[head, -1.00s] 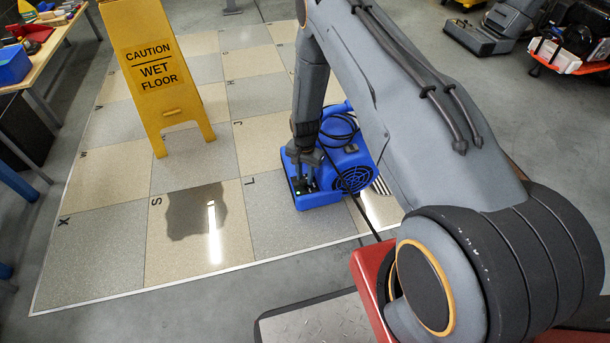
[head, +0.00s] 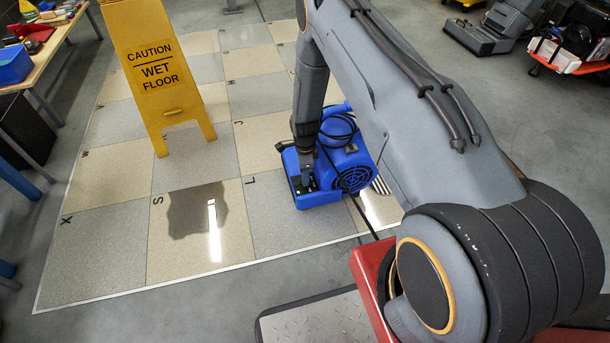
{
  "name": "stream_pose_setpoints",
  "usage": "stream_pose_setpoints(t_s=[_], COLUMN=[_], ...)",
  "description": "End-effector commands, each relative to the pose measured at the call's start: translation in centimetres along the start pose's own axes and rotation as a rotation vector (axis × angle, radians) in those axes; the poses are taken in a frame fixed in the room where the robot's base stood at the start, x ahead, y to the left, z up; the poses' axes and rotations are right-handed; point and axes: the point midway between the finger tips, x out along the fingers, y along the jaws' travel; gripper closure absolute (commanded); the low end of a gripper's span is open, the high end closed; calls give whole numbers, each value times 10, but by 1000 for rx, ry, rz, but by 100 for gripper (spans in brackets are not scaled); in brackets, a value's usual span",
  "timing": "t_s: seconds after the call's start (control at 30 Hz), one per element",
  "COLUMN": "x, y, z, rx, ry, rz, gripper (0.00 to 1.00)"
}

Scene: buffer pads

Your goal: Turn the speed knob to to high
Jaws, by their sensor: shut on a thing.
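A blue floor blower (head: 353,171) stands on the tiled floor with its black cord coiled on top. My gripper (head: 306,186) points down at the flat panel on the blower's left part. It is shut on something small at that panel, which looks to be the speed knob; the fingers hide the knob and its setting. A small green light shows on the panel beside the fingers.
A yellow wet-floor sign (head: 165,75) stands at the back left. A dark wet patch (head: 197,211) lies on the tiles left of the blower. A workbench (head: 55,50) is at far left. The tiles between are clear.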

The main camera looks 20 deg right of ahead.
Motion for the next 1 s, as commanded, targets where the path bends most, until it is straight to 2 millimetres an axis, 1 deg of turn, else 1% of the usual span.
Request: stream_pose_setpoints(t_s=[0.3,0.5,0.73,1.0], x=[0,0,0,0], y=[0,0,0,0], z=[0,0,0,0], rx=[273,399,484,517], ry=[0,0,0,0], rz=[0,0,0,0], gripper=[97,97,97,97])
